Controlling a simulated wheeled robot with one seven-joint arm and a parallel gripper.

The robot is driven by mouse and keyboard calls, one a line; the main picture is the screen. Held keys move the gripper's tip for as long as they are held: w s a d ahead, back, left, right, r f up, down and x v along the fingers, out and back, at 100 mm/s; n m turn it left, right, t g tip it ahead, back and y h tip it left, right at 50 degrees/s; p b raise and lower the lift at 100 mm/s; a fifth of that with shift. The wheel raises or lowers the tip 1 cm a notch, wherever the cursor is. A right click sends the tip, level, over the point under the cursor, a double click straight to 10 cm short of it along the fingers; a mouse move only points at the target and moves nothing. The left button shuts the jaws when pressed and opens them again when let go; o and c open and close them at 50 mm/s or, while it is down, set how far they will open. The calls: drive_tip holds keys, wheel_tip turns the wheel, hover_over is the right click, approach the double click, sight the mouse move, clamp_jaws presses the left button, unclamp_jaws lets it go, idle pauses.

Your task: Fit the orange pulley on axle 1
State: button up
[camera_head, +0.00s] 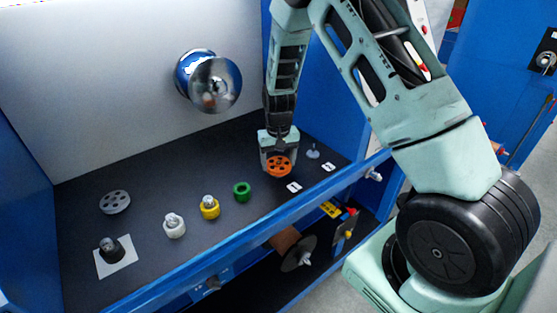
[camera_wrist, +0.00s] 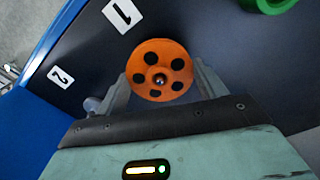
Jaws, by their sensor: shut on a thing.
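The orange pulley (camera_head: 278,167) is a flat disc with several round holes, held between the fingers of my gripper (camera_head: 277,158). In the wrist view the pulley (camera_wrist: 148,58) lies between the two fingertips of my gripper (camera_wrist: 158,78). A small shiny tip (camera_wrist: 160,79), seemingly of axle 1, shows in its centre hole. I cannot tell whether the pulley is above the axle or around it. The label "1" (camera_wrist: 122,14) lies on the dark surface beside the pulley. The rest of axle 1 is hidden behind the pulley and gripper.
A second axle (camera_head: 313,153) with a grey base stands right of my gripper, near label "2" (camera_wrist: 61,77). A green ring (camera_head: 242,191), a yellow part (camera_head: 210,207) and a white part (camera_head: 174,226) stand to the left. A blue rail (camera_head: 240,232) runs along the front.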

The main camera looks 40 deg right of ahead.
drive_tip(key=shift+f, duration=0.5)
drive_tip(key=shift+r, duration=0.1)
drive_tip(key=o, duration=1.1)
drive_tip(key=shift+o, duration=0.2)
wheel_tip(320, 180, up, 17)
drive_tip(key=b, duration=0.3)
drive_tip(key=shift+r, duration=0.15)
